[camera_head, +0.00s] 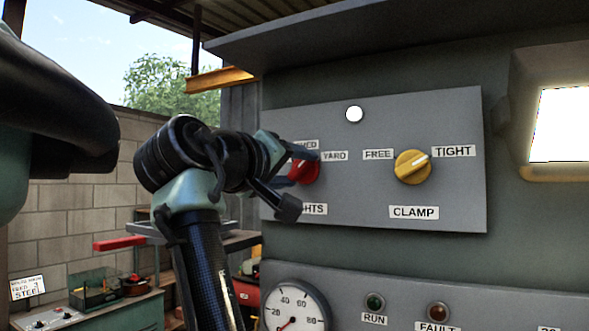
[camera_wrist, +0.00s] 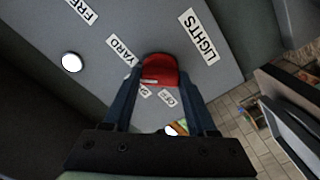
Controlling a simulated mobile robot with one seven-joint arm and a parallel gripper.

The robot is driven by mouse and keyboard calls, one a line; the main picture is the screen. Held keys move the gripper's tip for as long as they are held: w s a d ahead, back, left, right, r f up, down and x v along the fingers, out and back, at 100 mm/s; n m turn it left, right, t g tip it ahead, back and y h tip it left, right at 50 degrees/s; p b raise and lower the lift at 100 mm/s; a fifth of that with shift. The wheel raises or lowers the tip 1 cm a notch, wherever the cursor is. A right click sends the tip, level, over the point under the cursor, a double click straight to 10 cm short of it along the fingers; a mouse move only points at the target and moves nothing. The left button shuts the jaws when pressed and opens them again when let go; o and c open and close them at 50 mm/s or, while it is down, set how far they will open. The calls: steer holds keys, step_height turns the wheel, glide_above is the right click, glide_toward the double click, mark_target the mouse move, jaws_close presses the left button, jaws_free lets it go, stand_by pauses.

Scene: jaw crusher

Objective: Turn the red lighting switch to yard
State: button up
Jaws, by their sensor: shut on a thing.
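The red lighting switch (camera_head: 305,173) is on the grey upper panel, partly covered by my gripper (camera_head: 300,168) in the head view. In the wrist view the red knob (camera_wrist: 159,68) sits between the two fingertips of my gripper (camera_wrist: 160,82), which is shut on it. The YARD label (camera_head: 334,156) is right of the switch; it also shows in the wrist view (camera_wrist: 121,50). A label ending in HED (camera_head: 306,144) is above, and the LIGHTS label (camera_head: 314,209) below is partly hidden. Which label the knob points to I cannot tell clearly.
The yellow clamp knob (camera_head: 412,167) is right of the switch, its white mark toward TIGHT (camera_head: 454,151). A white round lamp (camera_head: 354,114) is above. Below are a gauge (camera_head: 295,308) and RUN lamp (camera_head: 375,302). A hood (camera_head: 420,30) overhangs the panel.

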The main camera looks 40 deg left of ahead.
steer(key=shift+r+m, duration=0.25)
steer(key=shift+m, duration=1.25)
steer(key=o, duration=1.4)
steer(key=shift+w+f, duration=0.1)
steer(key=shift+f, duration=0.05)
steer(key=shift+c, duration=0.2)
steer(key=shift+f, duration=0.1)
